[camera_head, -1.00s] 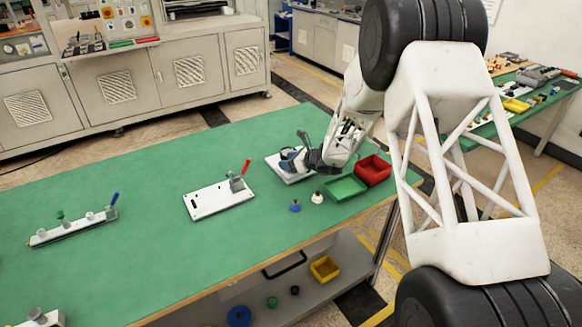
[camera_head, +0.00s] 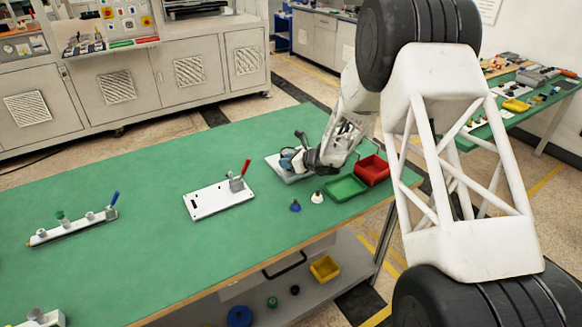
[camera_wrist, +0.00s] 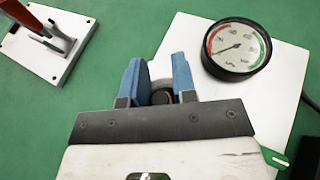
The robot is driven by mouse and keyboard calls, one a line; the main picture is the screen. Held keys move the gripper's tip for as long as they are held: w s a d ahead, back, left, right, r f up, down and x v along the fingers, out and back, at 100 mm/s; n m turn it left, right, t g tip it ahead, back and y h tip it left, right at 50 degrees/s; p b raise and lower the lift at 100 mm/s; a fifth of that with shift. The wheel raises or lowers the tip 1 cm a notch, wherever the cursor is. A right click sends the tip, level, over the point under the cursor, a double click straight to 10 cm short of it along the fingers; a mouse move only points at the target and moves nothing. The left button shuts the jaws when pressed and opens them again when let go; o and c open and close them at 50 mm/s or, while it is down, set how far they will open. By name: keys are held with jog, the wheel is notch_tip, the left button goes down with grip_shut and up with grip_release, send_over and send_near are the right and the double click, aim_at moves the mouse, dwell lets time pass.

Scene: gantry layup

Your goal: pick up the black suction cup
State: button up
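My gripper (camera_wrist: 159,80) has blue fingers standing apart over the white plate with the gauge. A dark round part with a brownish ring (camera_wrist: 161,97) shows between them, with a grey rounded part behind it. It may be the black suction cup, but I cannot tell, nor whether the fingers press on it. In the head view my gripper (camera_head: 292,158) is at the white plate (camera_head: 277,164), and its wrist hides much of that spot. A blue-based cup (camera_head: 295,206) and a white cup (camera_head: 317,197) stand on the green table in front.
A round gauge (camera_wrist: 237,50) stands close right of my fingers. A green tray (camera_head: 345,188) and a red tray (camera_head: 373,170) are to the right. A white fixture with a red lever (camera_head: 220,197) is to the left. A small black item (camera_head: 294,290) lies on the lower shelf.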

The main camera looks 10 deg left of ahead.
grip_shut()
jog(key=shift+r, duration=0.15)
jog(key=shift+r, duration=0.8)
jog(key=shift+s+d+r, duration=0.1)
jog(key=shift+s+r, duration=0.05)
jog(key=shift+r, duration=0.75)
jog(key=s+d, duration=0.3)
jog(key=s, duration=0.4)
jog(key=s+d+r, duration=0.1)
jog(key=s+d, duration=0.3)
jog(key=s, duration=0.3)
jog(key=shift+r, duration=0.15)
